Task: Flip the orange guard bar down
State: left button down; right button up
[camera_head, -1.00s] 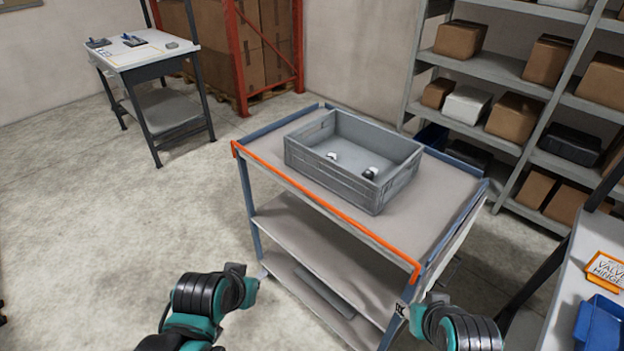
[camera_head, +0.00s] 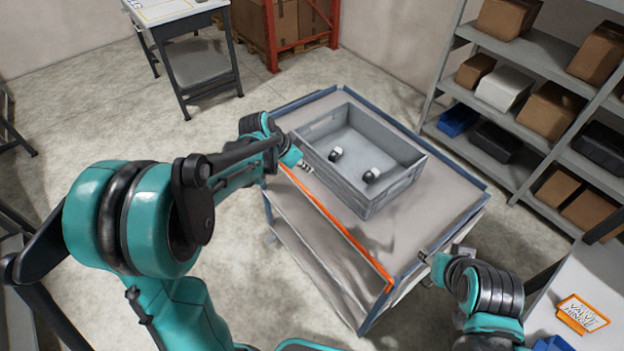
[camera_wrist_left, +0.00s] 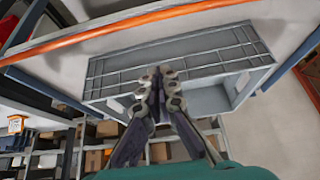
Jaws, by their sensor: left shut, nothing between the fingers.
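The orange guard bar (camera_head: 338,228) runs along the near long edge of the cart top (camera_head: 425,218). In the left wrist view the bar (camera_wrist_left: 110,27) crosses the upper part, apart from the fingertips in the picture. My left gripper (camera_head: 304,167) is shut and empty near the bar's far-left end, beside the crate. Its closed fingers (camera_wrist_left: 158,84) show in front of the crate's side in the wrist view. The left wrist and gripper hide the bar's far-left end in the head view. My right gripper (camera_head: 425,257) is by the cart's near-right corner; its fingers are too small to judge.
A grey crate (camera_head: 340,180) with two small black-and-white items stands on the cart. Shelves with boxes (camera_head: 550,110) stand at the right, a worktable (camera_head: 175,14) at the back left. A white table with an orange-framed sign (camera_head: 582,314) is at lower right.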

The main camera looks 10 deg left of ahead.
pick_arm(q)
jog(key=b+x, duration=0.2)
jog(key=x, duration=0.8)
jog(key=shift+b, duration=0.3)
jog(key=shift+s+a+f, duration=0.15)
jog(key=shift+s+a, duration=0.35)
jog(key=shift+s, duration=0.1)
jog(key=shift+s+a+f, duration=0.2)
jog(key=shift+s+a, duration=0.35)
jog(key=shift+s, duration=0.1)
jog(key=shift+s+a, duration=0.15)
jog(key=shift+s, duration=0.15)
jog(key=shift+b, duration=0.3)
